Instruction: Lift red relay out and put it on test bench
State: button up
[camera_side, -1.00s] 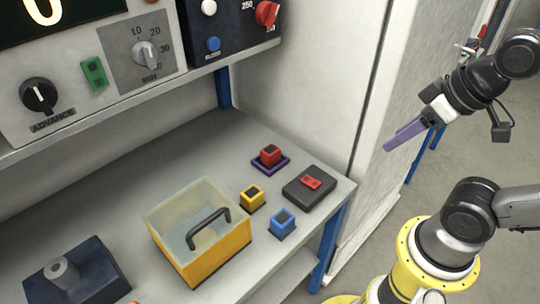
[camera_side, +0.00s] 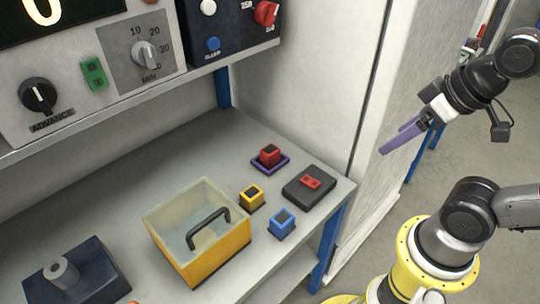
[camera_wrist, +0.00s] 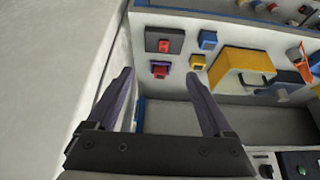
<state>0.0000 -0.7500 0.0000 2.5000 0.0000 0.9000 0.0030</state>
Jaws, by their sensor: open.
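I cannot tell which part is the test bench. My gripper (camera_side: 396,140) has purple fingers, spread open and empty. It hangs in the air to the right of the bench, well away from the red cube. Its fingers also show in the wrist view (camera_wrist: 160,82).
A yellow cube (camera_side: 251,197) and a blue cube (camera_side: 282,223) stand near the red one. A yellow box (camera_side: 222,259) with a clear top and dark handle (camera_side: 208,229) is left of them. A dark block with a grey knob (camera_side: 62,273) is front left. Control panels (camera_side: 85,75) overhang the back.

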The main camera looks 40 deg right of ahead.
jog(key=w+r+m, duration=0.4)
jog(key=r+m, duration=0.1)
jog(key=m, duration=0.2)
jog(key=m+g, duration=0.6)
jog(key=m, duration=0.5)
send_over(270, 149)
jog(key=f, duration=2.3)
jog(key=shift+s+d+f, duration=0.1)
jog(key=shift+s+d, duration=0.05)
jog(key=shift+s, duration=0.05)
jog(key=shift+w+f, duration=0.15)
jog(key=shift+f, duration=2.8)
